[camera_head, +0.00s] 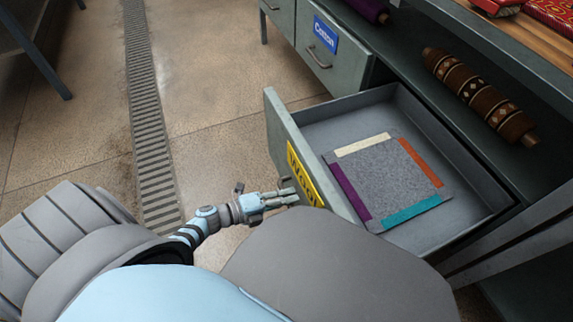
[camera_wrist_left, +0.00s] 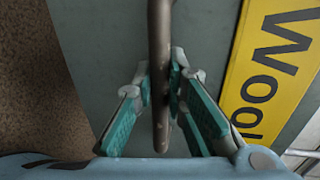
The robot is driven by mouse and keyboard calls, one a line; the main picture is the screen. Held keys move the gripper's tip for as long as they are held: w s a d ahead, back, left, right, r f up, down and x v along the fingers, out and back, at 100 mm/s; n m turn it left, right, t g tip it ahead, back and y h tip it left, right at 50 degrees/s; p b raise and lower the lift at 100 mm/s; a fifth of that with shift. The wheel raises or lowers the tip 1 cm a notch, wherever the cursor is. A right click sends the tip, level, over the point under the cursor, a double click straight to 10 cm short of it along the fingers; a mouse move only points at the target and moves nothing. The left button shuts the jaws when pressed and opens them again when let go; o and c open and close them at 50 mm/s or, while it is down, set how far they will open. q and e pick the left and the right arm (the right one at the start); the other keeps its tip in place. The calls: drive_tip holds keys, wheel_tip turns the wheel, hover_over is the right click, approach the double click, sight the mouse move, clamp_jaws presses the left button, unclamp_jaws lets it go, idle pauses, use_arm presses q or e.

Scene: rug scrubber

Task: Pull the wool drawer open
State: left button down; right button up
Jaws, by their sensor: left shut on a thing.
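The wool drawer (camera_head: 436,234) is pulled out of the grey cabinet, with its inside in view in the head view. Its front carries a yellow label (camera_head: 304,176), which reads "Wool" in the left wrist view (camera_wrist_left: 272,70). A grey mat with coloured edge strips (camera_head: 382,180) lies flat on the drawer floor. My left gripper (camera_head: 287,196) is at the outer face of the drawer front. In the left wrist view it is shut on the bar handle (camera_wrist_left: 160,60), with a fingertip on either side of the bar. My right gripper is not in view.
A shut drawer with a blue "Cotton" label (camera_head: 326,34) is beyond the wool drawer. A rolled patterned rug (camera_head: 480,93) lies on the shelf behind. Red rugs (camera_head: 548,14) lie on the wooden top. The floor left of the drawer is clear, with a drain grate (camera_head: 148,120).

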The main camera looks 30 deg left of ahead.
use_arm(q)
drive_tip(key=shift+w+a+r, duration=0.1)
drive_tip(key=shift+w, duration=0.1)
drive_tip(key=c, duration=1.6)
unclamp_jaws()
drive_tip(key=v, duration=1.2)
